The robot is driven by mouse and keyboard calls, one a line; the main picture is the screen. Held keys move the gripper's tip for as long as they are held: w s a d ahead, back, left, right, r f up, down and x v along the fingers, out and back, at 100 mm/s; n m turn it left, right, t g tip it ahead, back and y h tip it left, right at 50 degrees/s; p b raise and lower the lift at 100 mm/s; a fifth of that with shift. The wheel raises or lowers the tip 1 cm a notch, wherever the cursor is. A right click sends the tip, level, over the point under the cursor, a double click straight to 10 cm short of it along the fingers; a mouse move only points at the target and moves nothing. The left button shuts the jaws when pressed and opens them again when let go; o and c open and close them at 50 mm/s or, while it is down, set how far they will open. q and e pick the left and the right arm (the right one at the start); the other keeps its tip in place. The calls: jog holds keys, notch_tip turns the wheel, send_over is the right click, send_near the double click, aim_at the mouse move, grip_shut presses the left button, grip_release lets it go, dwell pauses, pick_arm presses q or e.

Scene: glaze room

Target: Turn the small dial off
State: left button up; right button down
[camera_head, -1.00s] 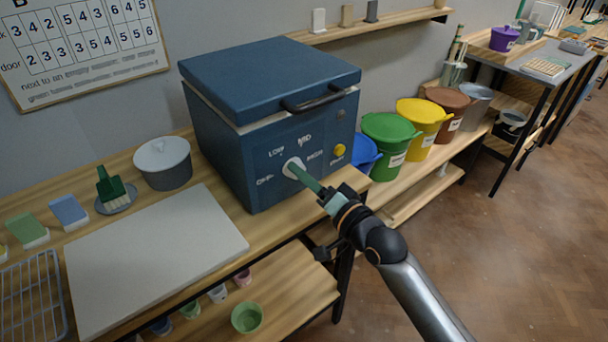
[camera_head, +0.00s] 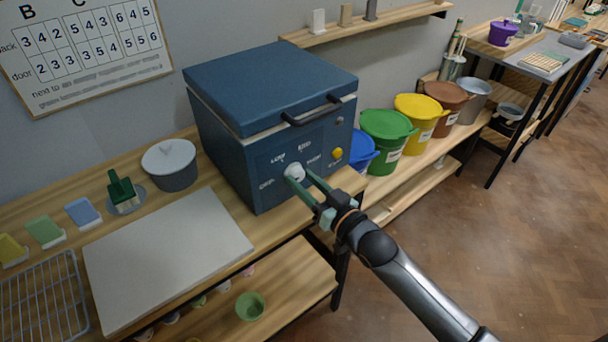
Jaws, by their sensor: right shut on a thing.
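The small dial (camera_head: 293,172) is a white round knob on the front of the blue kiln box (camera_head: 226,145). Labels for OFF, LOW, MED and HIGH are set around it. Its pointer mark is too small to read. My right gripper (camera_head: 299,174) reaches in from the lower right, with its two green fingers on either side of the dial, shut on it. My left gripper is not in view.
A yellow button (camera_head: 337,153) is right of the dial, and a black handle (camera_head: 312,112) sits above. A white board (camera_head: 168,260) and a lidded grey pot (camera_head: 170,165) are to the left. Colored buckets, including a green one (camera_head: 384,142), stand to the right.

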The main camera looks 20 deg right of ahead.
jog(key=shift+n+p, duration=0.4)
jog(key=shift+n, duration=0.7)
jog(key=shift+c, duration=1.9)
grip_release()
jog(key=v, duration=1.2)
jog(key=shift+s+b, duration=0.25)
jog(key=shift+b, duration=0.1)
jog(key=shift+d, duration=0.1)
